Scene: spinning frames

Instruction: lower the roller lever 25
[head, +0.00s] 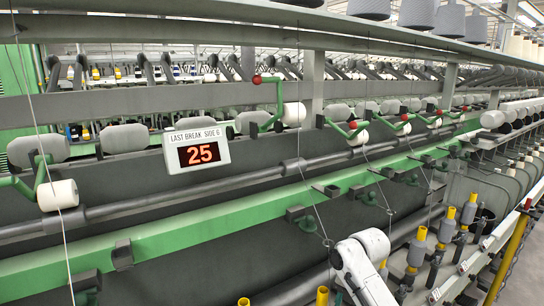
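A green roller lever (278,98) with a red knob (257,79) stands raised, just right of the display sign (196,144). The sign reads "LAST BREAK SIDE" and an orange 25. No number shows on the lever itself, so I cannot confirm that it is lever 25. A white roller (294,114) sits beside the raised lever. Other green levers with red knobs (352,125) lie lower along the row to the right. White links of my arm show at the bottom centre; no fingers are visible, so my gripper is not in view.
A long green rail (230,218) and dark bars run across the frame below the levers. Yellow-topped spindles (417,249) stand at the lower right. A grey overhead beam (200,98) passes behind the raised lever. Thin threads hang down in front.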

